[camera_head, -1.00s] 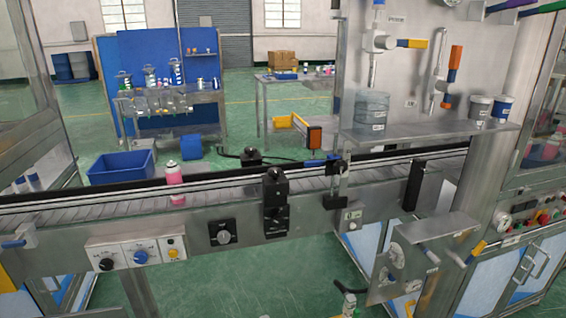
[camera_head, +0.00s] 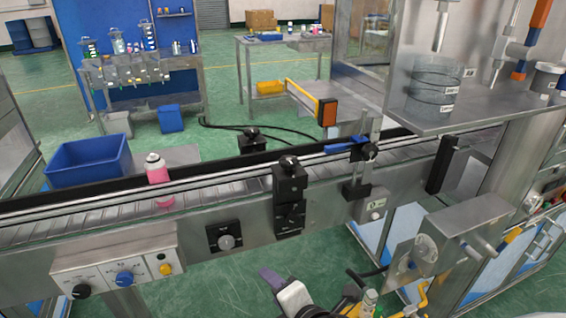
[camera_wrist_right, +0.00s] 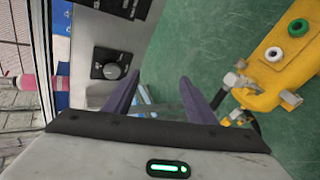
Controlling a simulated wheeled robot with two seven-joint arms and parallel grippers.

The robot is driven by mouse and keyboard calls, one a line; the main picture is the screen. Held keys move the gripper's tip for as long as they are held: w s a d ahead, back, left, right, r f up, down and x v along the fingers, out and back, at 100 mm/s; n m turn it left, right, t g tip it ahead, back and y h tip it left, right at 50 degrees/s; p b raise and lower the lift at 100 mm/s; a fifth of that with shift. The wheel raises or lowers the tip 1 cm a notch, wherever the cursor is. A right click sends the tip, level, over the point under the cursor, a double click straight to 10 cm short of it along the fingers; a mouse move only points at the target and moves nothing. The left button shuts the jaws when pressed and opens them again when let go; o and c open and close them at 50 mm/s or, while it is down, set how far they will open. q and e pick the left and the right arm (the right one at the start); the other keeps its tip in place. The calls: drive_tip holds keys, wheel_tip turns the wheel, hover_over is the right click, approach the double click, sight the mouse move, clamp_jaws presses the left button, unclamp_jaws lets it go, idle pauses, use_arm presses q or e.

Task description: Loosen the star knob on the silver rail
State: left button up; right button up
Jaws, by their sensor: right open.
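A black star-shaped knob (camera_head: 370,151) sits on an upright silver post at the conveyor's silver rail (camera_head: 225,182), with a blue-handled part beside it. Another black knob (camera_head: 289,163) tops a black clamp block (camera_head: 290,190) on the conveyor front, further left. My right gripper (camera_head: 272,280) is low at the bottom of the head view, in front of the conveyor and below both knobs. In the right wrist view its two purple fingers (camera_wrist_right: 160,78) are spread apart with nothing between them. My left gripper is not in view.
A pink bottle (camera_head: 158,180) stands on the conveyor. A control panel (camera_head: 118,272) and a dial (camera_head: 226,241) are on its front. A metal box (camera_head: 455,235) juts out at right. Yellow equipment (camera_wrist_right: 275,70) lies right of my gripper in the wrist view.

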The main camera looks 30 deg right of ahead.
drive_tip(key=w+d+r+n+t+h, duration=0.2)
drive_tip(key=w+d+r+n+h, duration=0.15)
drive_tip(key=r+n, duration=0.55)
drive_tip(key=n+t+h+b, duration=0.1)
drive_tip(key=n+t+h, duration=0.2)
approach(290, 165)
drive_tip(key=w, duration=0.2)
drive_tip(key=x, duration=0.9)
drive_tip(key=shift+s+d, duration=0.25)
drive_tip(key=shift+d, duration=0.15)
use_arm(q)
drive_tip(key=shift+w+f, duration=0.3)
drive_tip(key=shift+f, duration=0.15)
use_arm(e)
drive_tip(key=shift+w+d, duration=0.3)
drive_tip(key=shift+w, duration=0.35)
drive_tip(key=c, duration=1)
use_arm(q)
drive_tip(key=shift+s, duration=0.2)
use_arm(e)
drive_tip(key=shift+c, duration=0.2)
